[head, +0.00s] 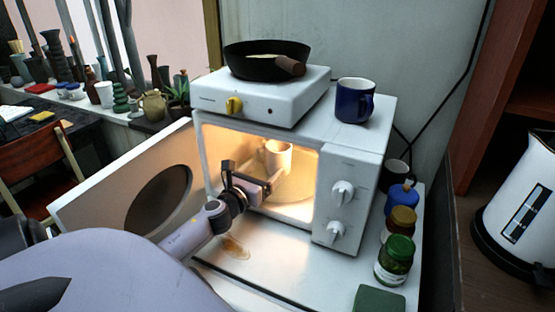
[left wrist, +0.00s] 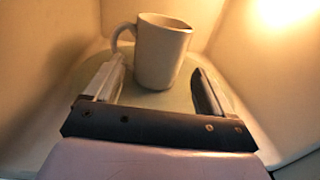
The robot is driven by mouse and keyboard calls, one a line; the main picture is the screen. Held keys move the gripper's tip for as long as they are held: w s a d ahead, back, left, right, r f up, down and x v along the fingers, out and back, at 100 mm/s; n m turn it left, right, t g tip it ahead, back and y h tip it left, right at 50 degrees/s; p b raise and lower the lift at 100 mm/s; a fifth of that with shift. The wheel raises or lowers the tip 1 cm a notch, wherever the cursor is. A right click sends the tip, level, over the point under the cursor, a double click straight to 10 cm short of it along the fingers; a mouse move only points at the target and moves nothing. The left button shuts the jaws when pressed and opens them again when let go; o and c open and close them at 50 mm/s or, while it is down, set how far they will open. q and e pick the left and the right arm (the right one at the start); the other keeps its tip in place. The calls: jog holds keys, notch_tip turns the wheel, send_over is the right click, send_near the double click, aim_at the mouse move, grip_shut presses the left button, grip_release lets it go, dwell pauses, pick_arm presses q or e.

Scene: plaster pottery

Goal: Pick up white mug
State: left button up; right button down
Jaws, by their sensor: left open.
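The white mug (head: 279,155) stands upright inside the lit microwave (head: 352,172), whose door (head: 130,190) is swung open to the left. In the left wrist view the mug (left wrist: 161,52) stands on the round turntable (left wrist: 150,97), with its handle to the left. My left gripper (head: 252,180) is at the microwave opening, in front of the mug. Its two fingers (left wrist: 155,85) are open, one to each side of the mug's lower part, and nothing is held. I cannot tell whether a finger touches the mug. My right gripper is not in view.
A hot plate (head: 290,95) with a black pan (head: 262,62) and a blue mug (head: 354,100) stand on the microwave. Jars (head: 394,262) and a blue bottle (head: 402,197) line its right side. A kettle (head: 518,200) stands far right. The microwave walls are close around the gripper.

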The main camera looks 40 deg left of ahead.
aim_at(272, 163)
pick_arm(q)
jog(key=shift+x, duration=2.7)
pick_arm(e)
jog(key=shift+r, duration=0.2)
pick_arm(q)
jog(key=shift+c, duration=0.4)
jog(key=c, duration=0.9)
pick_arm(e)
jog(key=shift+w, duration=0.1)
pick_arm(q)
jog(key=shift+r, duration=0.2)
jog(key=shift+c, duration=0.2)
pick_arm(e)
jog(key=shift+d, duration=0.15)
